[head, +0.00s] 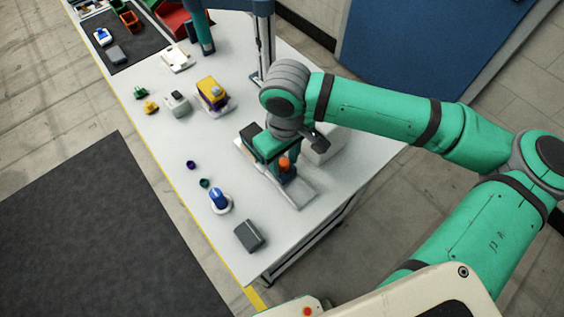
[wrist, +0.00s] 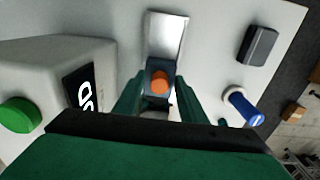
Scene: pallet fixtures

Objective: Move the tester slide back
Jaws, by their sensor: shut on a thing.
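The tester slide is a dark block with an orange knob on top (head: 285,163), sitting on a pale metal rail (head: 299,197). In the wrist view the orange knob (wrist: 158,82) shows between my two green fingers, with the bare rail (wrist: 166,35) running away beyond it. My gripper (head: 283,165) points down at the slide and is shut on it. The tester housing, a white box, stands beside the rail and is partly hidden behind my arm in the head view; the wrist view shows its dark display (wrist: 84,92) and green button (wrist: 18,115).
A grey box (head: 249,236) and a blue-and-white item (head: 219,200) lie near the table's front end. A yellow-and-purple part (head: 212,93) and small green and yellow pieces lie further back. A post (head: 264,45) rises behind my wrist.

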